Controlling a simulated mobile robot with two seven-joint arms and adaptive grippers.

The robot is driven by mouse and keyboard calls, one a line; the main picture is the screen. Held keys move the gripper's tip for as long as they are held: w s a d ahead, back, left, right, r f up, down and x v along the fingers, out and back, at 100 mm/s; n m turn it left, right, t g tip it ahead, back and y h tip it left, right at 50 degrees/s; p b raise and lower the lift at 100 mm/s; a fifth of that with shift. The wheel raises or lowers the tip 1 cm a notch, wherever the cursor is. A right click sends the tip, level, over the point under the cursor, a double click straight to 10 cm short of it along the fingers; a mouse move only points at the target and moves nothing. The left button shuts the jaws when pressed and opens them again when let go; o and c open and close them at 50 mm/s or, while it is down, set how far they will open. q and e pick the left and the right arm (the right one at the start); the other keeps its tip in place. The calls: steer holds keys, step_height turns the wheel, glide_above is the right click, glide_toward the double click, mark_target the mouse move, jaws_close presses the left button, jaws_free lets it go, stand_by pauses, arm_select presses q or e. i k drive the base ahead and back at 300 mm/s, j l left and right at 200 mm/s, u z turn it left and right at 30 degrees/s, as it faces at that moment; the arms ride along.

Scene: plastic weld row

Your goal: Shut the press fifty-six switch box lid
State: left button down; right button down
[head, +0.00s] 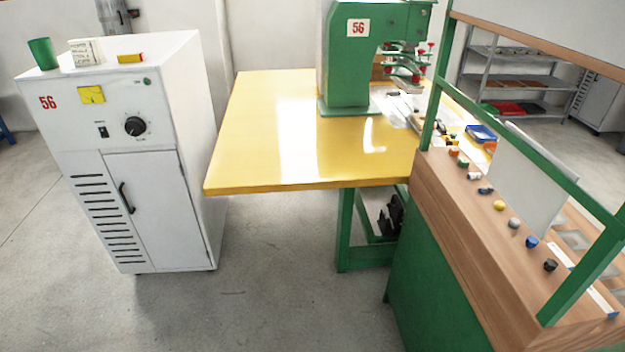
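A white cabinet (190,120) marked with a red 56 stands at the left. Its front carries a small yellow square piece (91,94), a black rocker switch (103,132) and a black knob (135,126). I cannot tell whether the yellow piece is a lid, or whether it is open. The lower door (150,205) with a black curved handle (126,198) looks closed. Neither of my grippers is in view.
A green cup (42,54), a white card (86,51) and a small yellow-red box (131,58) stand on the cabinet. A wooden-topped console (470,215) with several coloured knobs fills the right. Grey floor (270,270) is clear in front of the cabinet and table.

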mark_target(396, 210)
steer(key=i+j+z, duration=0.25)
steer(key=z, duration=0.2)
steer(key=i+j+z, duration=0.25)
steer(key=j+z, duration=0.25)
steer(key=l, duration=0.1)
